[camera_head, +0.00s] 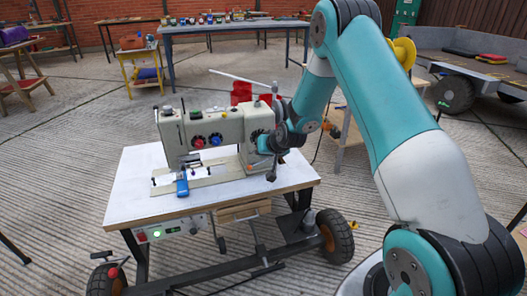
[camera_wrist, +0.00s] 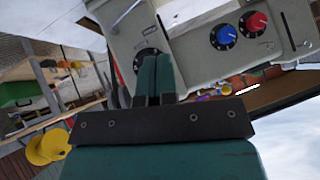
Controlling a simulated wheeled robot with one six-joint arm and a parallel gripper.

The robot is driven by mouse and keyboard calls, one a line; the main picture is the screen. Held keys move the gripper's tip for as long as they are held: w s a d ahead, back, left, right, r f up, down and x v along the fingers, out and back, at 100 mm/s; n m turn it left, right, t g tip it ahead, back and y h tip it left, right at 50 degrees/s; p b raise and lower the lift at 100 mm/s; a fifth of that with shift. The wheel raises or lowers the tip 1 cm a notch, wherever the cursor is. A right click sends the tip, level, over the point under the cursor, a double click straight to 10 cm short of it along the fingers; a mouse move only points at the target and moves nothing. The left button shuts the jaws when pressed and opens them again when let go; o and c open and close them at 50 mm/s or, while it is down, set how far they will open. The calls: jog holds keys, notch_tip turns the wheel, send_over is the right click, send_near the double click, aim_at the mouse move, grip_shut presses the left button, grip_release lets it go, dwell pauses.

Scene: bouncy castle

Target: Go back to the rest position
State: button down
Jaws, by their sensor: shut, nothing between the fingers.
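My arm reaches in from the right in the head view, and its wrist is beside the right end of a cream sewing machine (camera_head: 225,130). My gripper (camera_wrist: 155,80) shows in the wrist view with its two dark green fingers together and nothing between them. The machine's body (camera_wrist: 197,50) fills the upper right of the wrist view, tilted, with a blue and a red knob. The fingers overlap the machine in that view; I cannot tell whether they touch it. In the head view the fingertips are hard to make out.
The machine stands on a wheeled table (camera_head: 130,195) with a lit green button on its front panel. Behind are a blue workbench (camera_head: 235,27) with jars, a yellow side table (camera_head: 140,53) and red containers (camera_head: 241,92). A trailer (camera_head: 470,60) stands at right. Paved floor at left is open.

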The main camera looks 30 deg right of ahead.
jog(key=s+a+r+n+g+y, duration=0.2)
jog(key=s+a+r+n, duration=0.1)
jog(key=s+a+r, duration=0.6)
jog(key=s+a+r+n+g+y, duration=0.25)
jog(key=s+a+r, duration=0.35)
jog(key=a, duration=0.5)
jog(key=s+a+r+n+g, duration=0.2)
jog(key=s, duration=0.6)
jog(key=s+a+r+n+g, duration=0.1)
jog(key=s+a+r+n, duration=0.1)
jog(key=s, duration=0.5)
jog(key=s+a+r+n+g, duration=0.2)
jog(key=s+r, duration=0.1)
jog(key=s, duration=0.5)
notch_tip(320, 180, up, 24)
jog(key=p, duration=2.4)
jog(key=shift+w+f, duration=0.15)
jog(key=shift+f, duration=0.1)
